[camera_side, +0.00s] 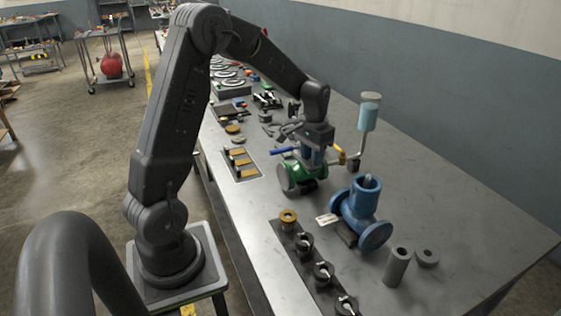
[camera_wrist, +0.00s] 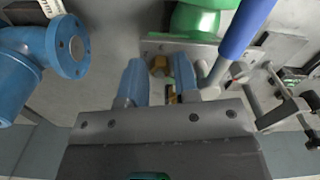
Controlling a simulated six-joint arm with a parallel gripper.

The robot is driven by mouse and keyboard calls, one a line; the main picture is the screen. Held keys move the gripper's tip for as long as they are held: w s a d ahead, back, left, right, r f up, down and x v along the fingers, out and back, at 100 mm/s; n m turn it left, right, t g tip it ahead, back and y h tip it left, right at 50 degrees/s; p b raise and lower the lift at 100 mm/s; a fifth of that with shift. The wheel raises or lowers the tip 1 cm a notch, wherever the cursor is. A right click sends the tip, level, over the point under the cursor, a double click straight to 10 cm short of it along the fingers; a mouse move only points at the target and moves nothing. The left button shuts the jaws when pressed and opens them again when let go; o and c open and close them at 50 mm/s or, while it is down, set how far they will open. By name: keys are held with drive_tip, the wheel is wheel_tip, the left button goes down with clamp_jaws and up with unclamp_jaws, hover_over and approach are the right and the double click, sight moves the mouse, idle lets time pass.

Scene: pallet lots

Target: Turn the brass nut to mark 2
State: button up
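In the side view my gripper (camera_side: 313,156) hangs at the green valve (camera_side: 297,176), which has a blue handle (camera_side: 284,151). A brass fitting (camera_side: 341,157) shows right of the gripper; I cannot tell whether it is the same nut. The green body also shows in the wrist view (camera_wrist: 196,20). No numbered mark is readable.
A blue flanged valve (camera_side: 365,205) stands close on the right. A post with a light-blue cylinder (camera_side: 368,114) rises behind. A dark rail (camera_side: 312,272) with several black-ringed parts and a brass ring (camera_side: 288,216) lies in front. The far right bench top is clear.

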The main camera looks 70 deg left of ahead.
drive_tip(key=shift+r+m, duration=0.1)
drive_tip(key=shift+m, duration=1.1)
wheel_tip(320, 180, up, 14)
drive_tip(key=m, duration=1.1)
drive_tip(key=shift+m, duration=0.4)
wheel_tip(320, 180, down, 14)
drive_tip(key=shift+f, duration=0.1)
drive_tip(key=shift+f+m, duration=0.1)
drive_tip(key=shift+m, duration=0.4)
drive_tip(key=m, duration=0.6)
drive_tip(key=shift+w+r+m, duration=0.1)
drive_tip(key=shift+r+m, duration=0.25)
drive_tip(key=shift+m, duration=0.15)
wheel_tip(320, 180, up, 13)
drive_tip(key=s+d+r+n+t, duration=0.3)
drive_tip(key=s+d+r+n, duration=0.1)
drive_tip(key=s+d+n, duration=0.6)
drive_tip(key=s+d+f+n+t, duration=0.2)
drive_tip(key=s+d+f+n, duration=0.1)
drive_tip(key=s+d+n, duration=0.5)
drive_tip(key=shift+s+d+f+n+t, duration=0.3)
drive_tip(key=shift+s+n, duration=0.2)
drive_tip(key=shift+s, duration=0.2)
